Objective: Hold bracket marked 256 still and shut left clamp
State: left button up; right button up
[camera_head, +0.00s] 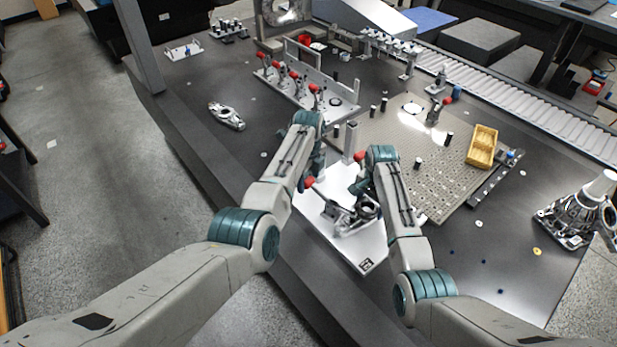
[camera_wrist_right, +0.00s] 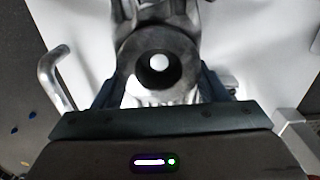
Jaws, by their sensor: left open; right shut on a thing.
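A metal bracket (camera_head: 368,208) with a round bored boss sits on a white plate (camera_head: 345,247); no number is legible on it. My right gripper (camera_head: 362,190) is shut on the bracket. In the right wrist view the boss of the bracket (camera_wrist_right: 158,50) lies between the two fingers of the right gripper (camera_wrist_right: 158,88). A red-tipped clamp handle, the left one (camera_head: 308,182), stands beside the bracket. Another red-tipped clamp handle (camera_head: 359,157) is behind, to the right. My left gripper (camera_head: 306,178) is open close to the left handle, its fingertips mostly hidden by my arm.
A fixture row with several red-handled clamps (camera_head: 290,80) stands behind. A perforated plate (camera_head: 440,160) with a yellow bin (camera_head: 482,146) lies to the right. A loose metal part (camera_head: 227,116) lies at left. A metal assembly (camera_head: 580,215) stands at far right.

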pick_arm(q)
grip_shut()
jog(key=shift+w+a+f+g+h, duration=0.25)
jog(key=shift+a+f+g+h, duration=0.15)
jog(key=shift+h, duration=0.2)
jog(key=shift+d, duration=0.1)
